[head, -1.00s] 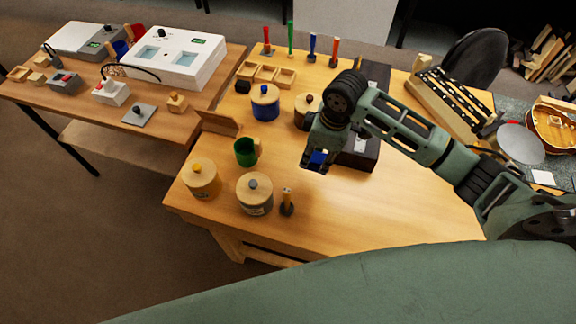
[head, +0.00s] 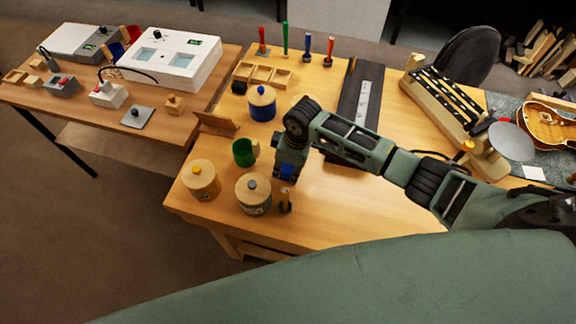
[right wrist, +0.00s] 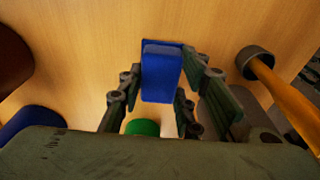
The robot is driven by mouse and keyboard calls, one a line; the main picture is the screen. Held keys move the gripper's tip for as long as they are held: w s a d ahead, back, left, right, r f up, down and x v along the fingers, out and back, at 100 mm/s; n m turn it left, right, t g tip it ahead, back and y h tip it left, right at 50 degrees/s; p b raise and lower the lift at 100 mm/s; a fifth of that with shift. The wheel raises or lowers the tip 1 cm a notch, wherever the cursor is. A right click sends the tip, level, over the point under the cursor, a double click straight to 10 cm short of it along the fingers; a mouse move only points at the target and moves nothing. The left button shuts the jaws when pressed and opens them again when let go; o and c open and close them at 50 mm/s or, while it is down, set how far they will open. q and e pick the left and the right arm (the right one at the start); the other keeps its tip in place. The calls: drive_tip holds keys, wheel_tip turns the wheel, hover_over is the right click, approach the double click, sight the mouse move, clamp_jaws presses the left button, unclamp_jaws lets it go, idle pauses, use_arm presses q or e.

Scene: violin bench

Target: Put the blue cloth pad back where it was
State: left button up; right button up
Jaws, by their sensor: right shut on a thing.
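The blue cloth pad (head: 287,171) is a small blue block between the fingers of my right gripper (head: 286,177). In the right wrist view the pad (right wrist: 162,72) sits between the fingertips (right wrist: 165,78), with wood tabletop behind it. My right gripper is shut on it, over the front left part of the bench, right of the green mug (head: 243,152) and behind the small post with a dark base (head: 286,202). I cannot tell how high the pad is above the bench. My left gripper is not in view.
A pot with a grey knob (head: 254,195) and a pot with a yellow knob (head: 202,180) stand left of the gripper. A blue pot (head: 262,103) stands behind. A long dark case (head: 361,105) lies farther back. The front right of the bench (head: 370,215) is clear.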

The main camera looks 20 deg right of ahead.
drive_tip(key=shift+f, duration=0.1)
drive_tip(key=o, duration=1.1)
drive_tip(key=shift+d+r, duration=0.1)
drive_tip(key=shift+r, duration=0.25)
wheel_tip(320, 180, up, 12)
drive_tip(key=s+d+b, duration=0.1)
drive_tip(key=shift+d+f, duration=0.2)
drive_tip(key=shift+f, duration=0.05)
